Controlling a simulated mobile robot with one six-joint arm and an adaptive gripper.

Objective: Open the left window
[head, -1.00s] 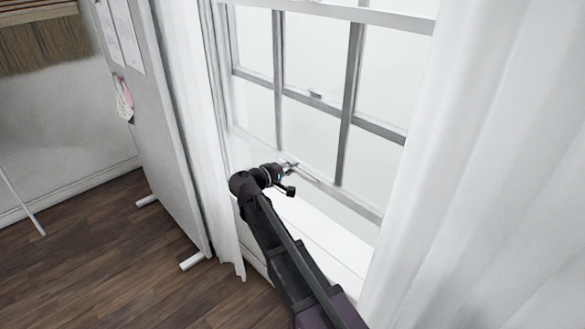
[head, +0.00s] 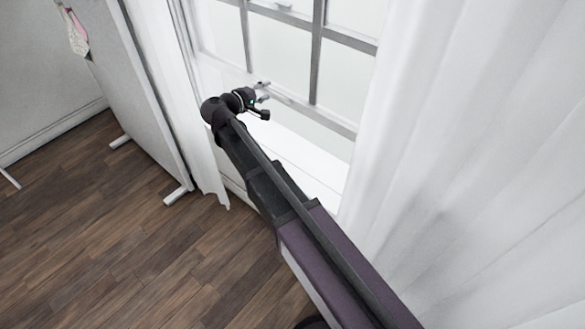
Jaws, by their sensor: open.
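The window (head: 315,64) is a white-framed sash with dark grey bars, between white curtains. A gap shows between the lower sash's bottom rail (head: 318,115) and the white sill (head: 300,162). A small latch (head: 284,6) shows at the top edge of the view. My gripper (head: 264,91) is small in the picture, open, and close to the left part of the bottom rail. Whether it touches the rail I cannot tell. My arm covers part of the sill and the wall below.
A white curtain (head: 450,130) hangs on the right, close to my arm. A narrower curtain (head: 205,165) hangs on the left. A grey standing board (head: 120,75) with feet stands left of it. The wooden floor (head: 110,240) is clear at the lower left.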

